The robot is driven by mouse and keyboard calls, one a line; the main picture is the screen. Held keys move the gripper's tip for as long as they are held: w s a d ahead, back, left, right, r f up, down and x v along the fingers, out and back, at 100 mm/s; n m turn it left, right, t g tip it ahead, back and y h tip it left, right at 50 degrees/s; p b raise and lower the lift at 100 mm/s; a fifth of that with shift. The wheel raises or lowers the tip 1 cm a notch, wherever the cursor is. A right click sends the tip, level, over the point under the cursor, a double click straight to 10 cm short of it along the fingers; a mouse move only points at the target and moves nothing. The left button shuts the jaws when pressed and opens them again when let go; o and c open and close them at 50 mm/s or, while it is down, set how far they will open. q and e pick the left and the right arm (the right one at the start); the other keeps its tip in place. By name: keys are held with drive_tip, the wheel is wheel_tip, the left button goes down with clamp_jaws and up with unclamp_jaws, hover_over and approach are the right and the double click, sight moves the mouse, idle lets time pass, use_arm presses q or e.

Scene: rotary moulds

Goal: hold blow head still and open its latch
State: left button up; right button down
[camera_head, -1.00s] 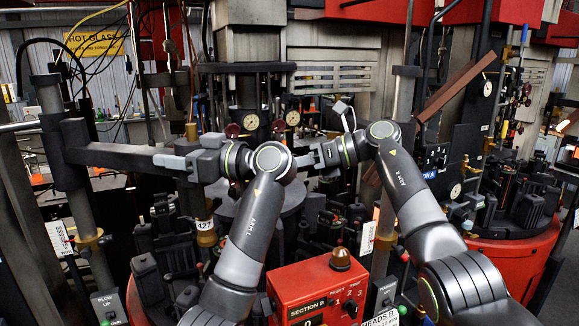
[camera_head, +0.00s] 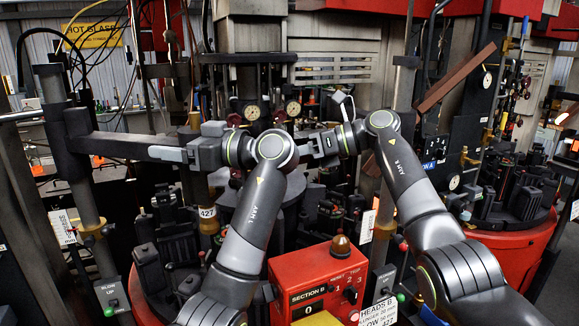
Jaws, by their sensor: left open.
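The blow head arm, a dark horizontal bar (camera_head: 115,146), runs right from a post on the left. A brass-coloured cylinder with a "427" tag (camera_head: 207,212) hangs below its right end, and I take it to be the blow head. My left gripper (camera_head: 160,154) is open, its light grey fingers pointing left at the bar's right end. I cannot tell whether they touch it. My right gripper (camera_head: 309,150) points left behind my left wrist, which hides its fingertips. I cannot make out the latch.
A red "SECTION B" box (camera_head: 318,285) with a domed button stands at the front middle. Dark mould blocks (camera_head: 165,245) stand below the bar. A red round mould table (camera_head: 510,242) is at the right. Posts, cables and gauges crowd the space behind my arms.

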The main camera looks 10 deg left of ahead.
use_arm(q)
drive_tip(key=s+d+b, duration=0.2)
drive_tip(key=d+b, duration=0.5)
drive_tip(key=d, duration=0.9)
drive_tip(key=shift+d, duration=0.4)
drive_tip(key=shift+f, duration=0.1)
